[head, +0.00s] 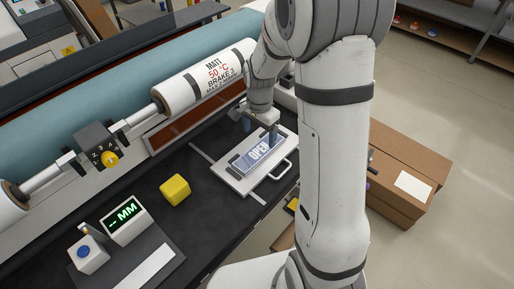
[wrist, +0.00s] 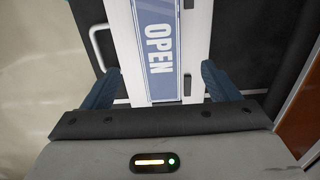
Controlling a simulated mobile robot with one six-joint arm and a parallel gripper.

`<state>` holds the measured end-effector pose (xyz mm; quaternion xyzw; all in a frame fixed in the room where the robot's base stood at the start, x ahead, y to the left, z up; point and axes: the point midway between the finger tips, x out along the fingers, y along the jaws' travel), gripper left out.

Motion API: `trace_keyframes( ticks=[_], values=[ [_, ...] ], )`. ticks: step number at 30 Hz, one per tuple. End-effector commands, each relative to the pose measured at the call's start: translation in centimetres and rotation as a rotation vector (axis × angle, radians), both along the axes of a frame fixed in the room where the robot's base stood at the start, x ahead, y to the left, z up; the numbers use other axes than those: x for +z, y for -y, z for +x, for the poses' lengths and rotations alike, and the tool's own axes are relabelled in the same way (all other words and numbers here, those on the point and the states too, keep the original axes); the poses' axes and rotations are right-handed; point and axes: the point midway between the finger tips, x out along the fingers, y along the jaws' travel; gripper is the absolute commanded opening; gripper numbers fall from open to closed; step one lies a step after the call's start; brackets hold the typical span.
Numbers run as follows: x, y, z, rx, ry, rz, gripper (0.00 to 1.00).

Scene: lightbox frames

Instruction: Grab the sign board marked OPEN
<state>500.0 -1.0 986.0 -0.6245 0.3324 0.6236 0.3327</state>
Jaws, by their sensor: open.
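The sign board marked OPEN (head: 252,161) lies on a white tray-like plate (head: 230,181) with a handle, on the dark counter. It is blue-grey with white letters. In the wrist view the sign board (wrist: 158,50) runs between my two dark blue fingers, its near end close to the gripper body. My gripper (head: 258,132) is over the far right end of the board in the head view. In the wrist view my gripper (wrist: 163,88) is open, with a finger apart on each side of the board. Whether the fingertips touch the plate I cannot tell.
A yellow cube (head: 175,190) sits on the counter (head: 215,220) left of the plate. A display box reading MM (head: 124,220) and a blue-button box (head: 88,253) stand at lower left. A long roller machine (head: 205,75) runs behind. Cardboard boxes (head: 405,170) stand at right.

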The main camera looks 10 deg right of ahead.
Motion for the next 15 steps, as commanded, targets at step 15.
trace_keyframes(
  ticks=[15],
  values=[
    [-6.2,0.2,-0.2,0.000,-0.005,0.000,0.82]
  ],
)
